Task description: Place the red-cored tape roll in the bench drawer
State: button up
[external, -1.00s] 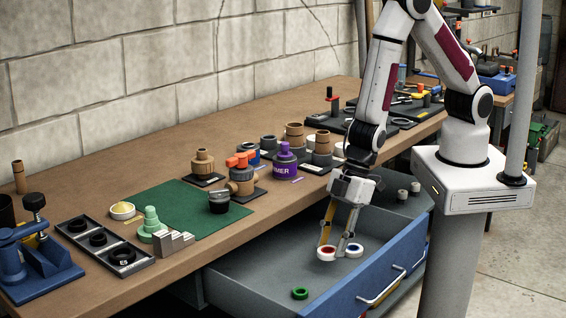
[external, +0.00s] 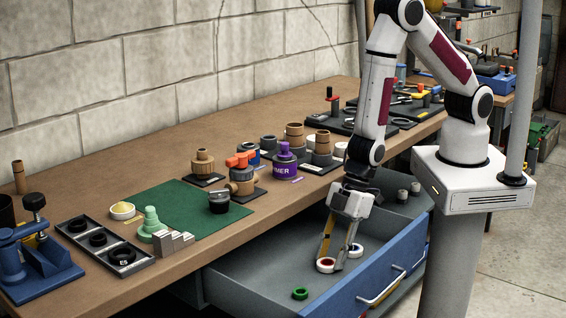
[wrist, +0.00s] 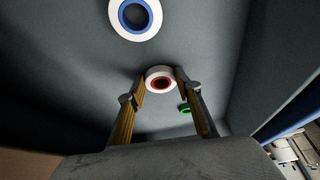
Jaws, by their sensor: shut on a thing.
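The red-cored white tape roll (external: 325,267) is inside the open bench drawer (external: 245,282), at or very near its floor; I cannot tell whether it touches. My gripper (external: 332,264) reaches down into the drawer, shut on this roll. In the wrist view the roll (wrist: 160,70) sits between the two fingertips (wrist: 160,77), with its red core showing. The blue-cored white roll (external: 355,250) lies on the drawer floor just right of it, apart from it; it also shows at the top of the wrist view (wrist: 136,34).
A green ring (external: 300,294) lies on the drawer floor nearer the front. Small grey pieces (external: 408,190) stand at the drawer's far right. The blue drawer front (external: 390,268) and the bench edge flank the gripper. The left part of the drawer floor is clear.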

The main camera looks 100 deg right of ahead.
jog(key=shift+f, duration=0.15)
jog(key=o, duration=0.7)
jog(key=shift+o, duration=0.2)
jog(key=v, duration=0.7)
jog(key=shift+r, duration=0.4)
dwell(0.7)
